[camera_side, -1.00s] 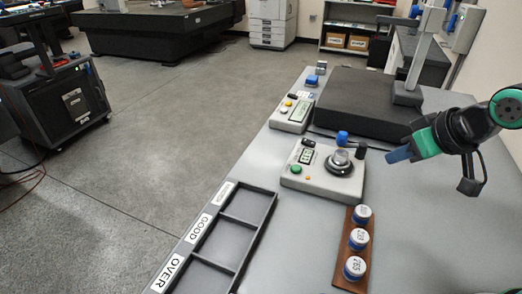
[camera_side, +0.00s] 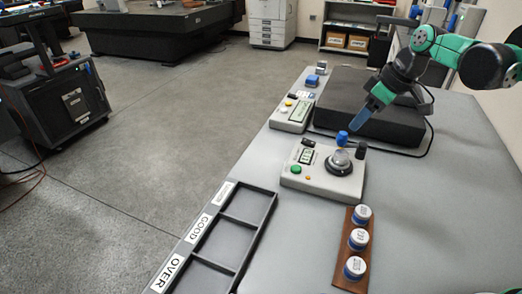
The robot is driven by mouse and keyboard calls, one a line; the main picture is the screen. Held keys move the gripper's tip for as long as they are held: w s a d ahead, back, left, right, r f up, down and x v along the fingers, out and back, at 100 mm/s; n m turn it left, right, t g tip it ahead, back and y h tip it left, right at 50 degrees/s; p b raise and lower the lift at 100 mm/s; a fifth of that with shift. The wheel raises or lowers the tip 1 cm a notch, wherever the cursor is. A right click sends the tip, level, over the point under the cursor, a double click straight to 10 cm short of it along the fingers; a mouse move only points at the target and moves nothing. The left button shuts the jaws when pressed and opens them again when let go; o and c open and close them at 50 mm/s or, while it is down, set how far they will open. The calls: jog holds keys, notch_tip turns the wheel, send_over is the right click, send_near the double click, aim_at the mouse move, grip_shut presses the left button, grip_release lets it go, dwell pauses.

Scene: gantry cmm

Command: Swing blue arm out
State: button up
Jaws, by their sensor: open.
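A small blue piece (camera_side: 342,138), which looks like the blue arm, stands at the back of a light grey gauge unit (camera_side: 312,184). It is just behind the unit's round metal part (camera_side: 339,161). My gripper (camera_side: 361,121) has blue fingers pointing down and left, a little above and to the right of the blue piece. The fingers overlap from this side, so the gap between them is hard to see. The gripper is open, with nothing visible in it. I cannot tell exactly how far its tips are from the blue piece.
A black knob (camera_side: 361,150) stands right of the blue piece. A dark slab (camera_side: 340,105) lies behind. A second unit (camera_side: 292,113) is at the back left. Several labelled round pieces sit on a brown strip (camera_side: 342,272). A divided tray (camera_side: 262,222) runs along the left edge.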

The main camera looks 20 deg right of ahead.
aim_at(344, 133)
jog(key=shift+w+d+f+n+y, duration=0.15)
jog(key=shift+w+d+f+n, duration=0.1)
jog(key=shift+w+f, duration=0.25)
jog(key=shift+w+d+f+n+y, duration=0.15)
jog(key=shift+w+f+n, duration=0.1)
jog(key=shift+w+f, duration=0.25)
jog(key=shift+x, duration=2.6)
grip_shut()
